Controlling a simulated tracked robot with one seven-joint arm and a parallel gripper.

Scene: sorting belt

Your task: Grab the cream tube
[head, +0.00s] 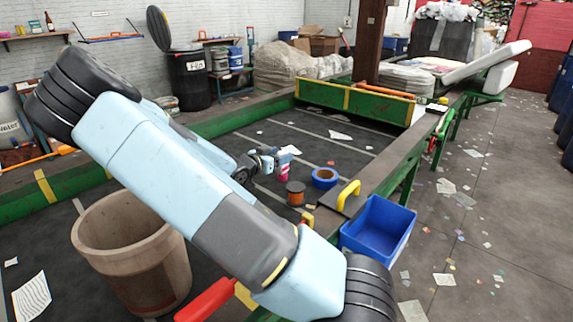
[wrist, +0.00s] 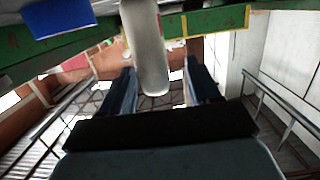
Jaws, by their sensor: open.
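A pale, whitish tube-shaped thing, which looks like the cream tube (wrist: 150,50), reaches from the top edge of the wrist view down between my fingers. Gaps show on both sides of it, and its upper end is cut off. My gripper (wrist: 158,85) is open around it, not closed on it. In the head view my gripper (head: 268,158) is low over the dark belt, small and partly behind my arm. A small pink thing (head: 283,174) is right beside the fingers; I cannot tell whether it is part of the tube.
A brown-orange spool (head: 295,194) and a blue tape roll (head: 324,178) are close to the gripper on the right. A yellow handle (head: 348,194) is by the belt edge, with a blue bin (head: 378,228) outside it. A large tan bucket (head: 132,250) stands at the left.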

